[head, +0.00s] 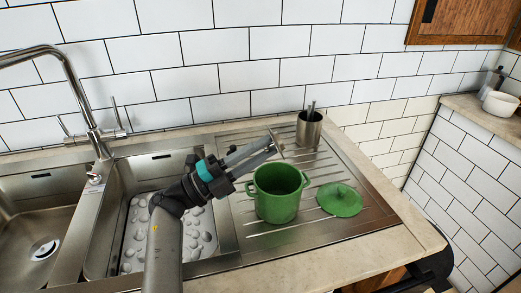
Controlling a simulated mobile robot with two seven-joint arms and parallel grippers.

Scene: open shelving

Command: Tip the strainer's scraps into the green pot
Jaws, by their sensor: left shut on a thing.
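The green pot (278,196) stands upright and without its lid on the steel drainboard, right of the sink. Its green lid (339,199) lies on the drainboard to the right of it. My left gripper (271,145) reaches in over the drainboard, its fingertips above and behind the pot's rim in the picture. It is shut on a small thin thing, which looks like the strainer (276,138) seen nearly edge-on. Any scraps on it are too small to make out. The bottom of the pot's inside is hidden. My right gripper is not in view.
A steel cup with utensils (309,130) stands behind the pot. The right basin (115,235) holds a pale layer with rounded shapes; the left basin shows a drain (46,250). A tall faucet (75,85) rises at the left. A white bowl (500,104) sits on the right-hand counter.

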